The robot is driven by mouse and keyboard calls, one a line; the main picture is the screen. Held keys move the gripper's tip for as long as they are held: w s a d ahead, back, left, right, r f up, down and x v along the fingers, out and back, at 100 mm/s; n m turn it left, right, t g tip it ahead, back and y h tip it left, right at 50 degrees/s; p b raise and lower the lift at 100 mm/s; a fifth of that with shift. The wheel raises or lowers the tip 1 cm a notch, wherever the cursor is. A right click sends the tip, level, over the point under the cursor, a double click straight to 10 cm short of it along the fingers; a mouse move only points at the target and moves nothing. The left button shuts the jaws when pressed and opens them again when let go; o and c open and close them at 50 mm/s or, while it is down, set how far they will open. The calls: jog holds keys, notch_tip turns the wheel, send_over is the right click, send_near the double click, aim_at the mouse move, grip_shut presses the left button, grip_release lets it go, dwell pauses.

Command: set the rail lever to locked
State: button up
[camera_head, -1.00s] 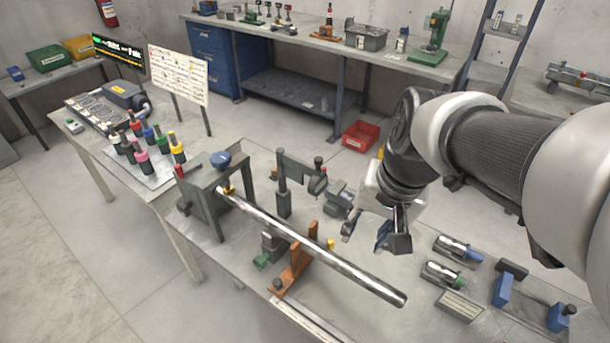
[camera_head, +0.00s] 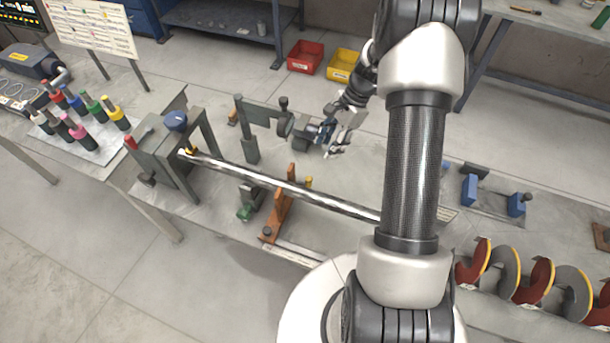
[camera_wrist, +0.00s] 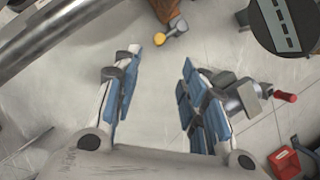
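A short lever with a red grip (camera_wrist: 285,97) projects from a grey metal block (camera_wrist: 245,98) beside my right finger in the wrist view. I cannot tell whether it is the rail lever, or its setting. Another red-gripped handle (camera_head: 131,143) is on the grey housing (camera_head: 160,157) at the left of the bench. My gripper (camera_head: 334,140) is beside the dark grey clamp unit (camera_head: 290,127), beyond the long steel bar (camera_head: 270,182). In the wrist view its blue-padded fingers (camera_wrist: 160,92) stand apart with nothing between them. Contact with the grey block cannot be told.
An orange support (camera_head: 277,220) with a yellow knob (camera_head: 308,182) stands at the bar. A blue fixture (camera_head: 470,190) and red and grey auger flights (camera_head: 535,280) lie to the right. Red (camera_head: 305,57) and yellow bins (camera_head: 343,65) are on the floor behind.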

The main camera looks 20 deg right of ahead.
aim_at(310, 178)
jog(key=b+x, duration=0.3)
jog(key=x, duration=1.3)
jog(key=shift+f+b, duration=0.3)
grip_shut()
